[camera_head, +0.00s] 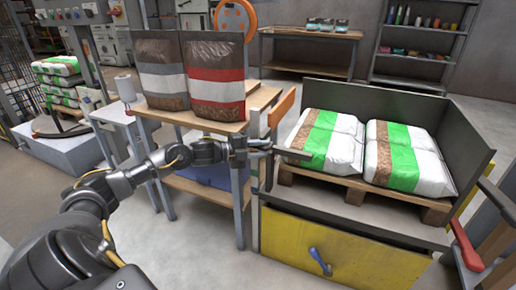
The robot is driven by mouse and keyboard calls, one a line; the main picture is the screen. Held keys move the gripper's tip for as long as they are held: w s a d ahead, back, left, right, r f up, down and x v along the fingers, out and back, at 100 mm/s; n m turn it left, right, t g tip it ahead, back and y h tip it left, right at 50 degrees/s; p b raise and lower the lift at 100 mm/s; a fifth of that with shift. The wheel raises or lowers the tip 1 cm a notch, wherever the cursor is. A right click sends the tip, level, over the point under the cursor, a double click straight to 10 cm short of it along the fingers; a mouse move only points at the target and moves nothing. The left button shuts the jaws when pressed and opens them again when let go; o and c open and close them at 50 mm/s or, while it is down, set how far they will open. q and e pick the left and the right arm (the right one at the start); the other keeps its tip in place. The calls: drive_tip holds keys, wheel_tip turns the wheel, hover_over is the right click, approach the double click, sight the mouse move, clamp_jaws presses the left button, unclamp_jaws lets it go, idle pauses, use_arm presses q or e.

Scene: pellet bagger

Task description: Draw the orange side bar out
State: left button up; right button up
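The orange side bar (282,108) slants up at the left side of the yellow-fronted pallet station (345,252), above a grey post. My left gripper (264,147) reaches in from the left, just below the orange bar and close to the post. I see no clear contact between the gripper and the orange bar. The fingers are small and overlap the grey post and a dark bar, so their opening is unclear. My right gripper is out of view.
White, green and brown bags (325,139) lie on a wooden pallet (372,192) inside grey walls. A red handle (466,246) is at the right and a blue lever (320,261) in front. Two filled bags (215,88) stand on the wooden table (180,115) behind my arm.

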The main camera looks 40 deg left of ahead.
use_arm(q)
drive_tip(key=shift+o, duration=0.6)
drive_tip(key=shift+a+r, duration=0.1)
